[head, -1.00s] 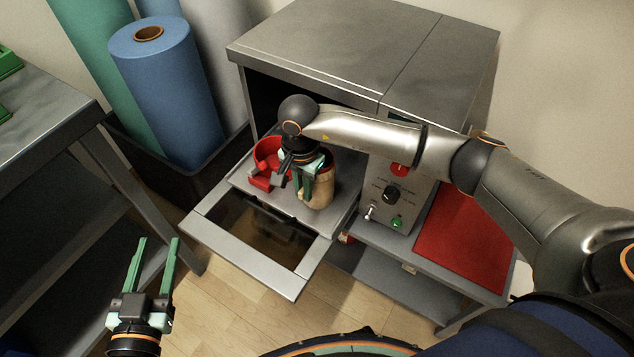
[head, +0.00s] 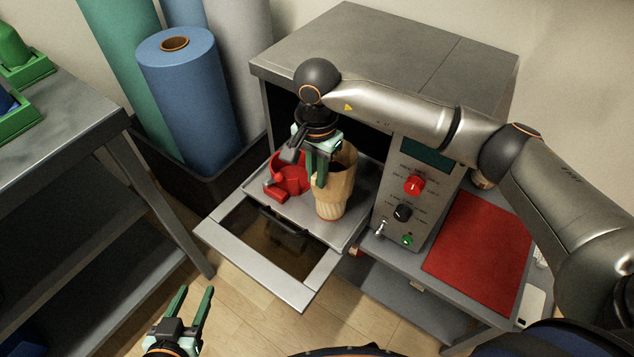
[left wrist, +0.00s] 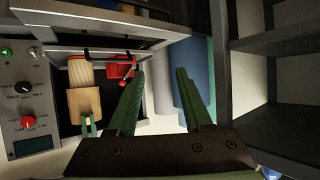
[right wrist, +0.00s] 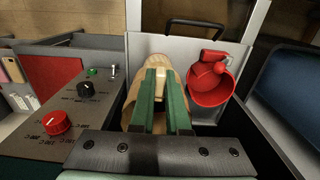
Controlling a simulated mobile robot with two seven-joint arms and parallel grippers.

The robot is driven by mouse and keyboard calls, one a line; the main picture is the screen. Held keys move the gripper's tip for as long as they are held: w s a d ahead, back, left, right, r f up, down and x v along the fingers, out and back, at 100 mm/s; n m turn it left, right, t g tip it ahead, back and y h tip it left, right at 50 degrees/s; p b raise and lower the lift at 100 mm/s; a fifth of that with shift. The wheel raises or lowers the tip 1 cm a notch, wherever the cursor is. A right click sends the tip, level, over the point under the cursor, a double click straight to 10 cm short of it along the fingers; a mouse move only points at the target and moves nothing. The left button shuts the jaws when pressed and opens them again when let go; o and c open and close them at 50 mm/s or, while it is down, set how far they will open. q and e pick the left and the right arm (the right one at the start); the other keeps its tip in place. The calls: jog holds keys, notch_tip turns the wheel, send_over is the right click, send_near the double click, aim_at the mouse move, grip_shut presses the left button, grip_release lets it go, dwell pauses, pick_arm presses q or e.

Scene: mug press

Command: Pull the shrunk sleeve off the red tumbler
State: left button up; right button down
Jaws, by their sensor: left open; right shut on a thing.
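The tan sleeve (head: 341,182) stands upright with an open, dark top, above the pulled-out tray. The sleeve also shows in the left wrist view (left wrist: 84,104) and behind the fingers in the right wrist view (right wrist: 177,68). My left gripper (head: 197,290) is open and empty, low at the left front.
A red cup-shaped piece (head: 285,176) with a block on its side sits left of the tumbler on the tray (head: 277,207). The control panel (head: 425,185) stands close to the right, beside a red mat (head: 478,245). Blue rolls (head: 190,105) stand behind left.

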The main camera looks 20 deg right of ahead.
jog(key=shift+r+p, duration=0.55)
jog(key=shift+r, duration=0.55)
jog(key=shift+r+p, duration=0.35)
jog(key=shift+r, duration=0.45)
jog(key=shift+r+p, duration=0.45)
jog(key=shift+r, duration=0.05)
jog(key=shift+r+p, duration=0.6)
jog(key=shift+r, duration=0.4)
jog(key=shift+w+r+p, duration=0.1)
jog(key=shift+r+p, duration=0.2)
jog(key=shift+r, duration=0.25)
pick_arm(q)
jog(key=s+g, duration=0.1)
jog(key=s+g+p, duration=0.1)
jog(key=s+d+f+p, duration=0.1)
jog(key=shift+s+g, duration=0.4)
pick_arm(e)
notch_tip(320, 180, up, 4)
jog(key=shift+f, duration=0.2)
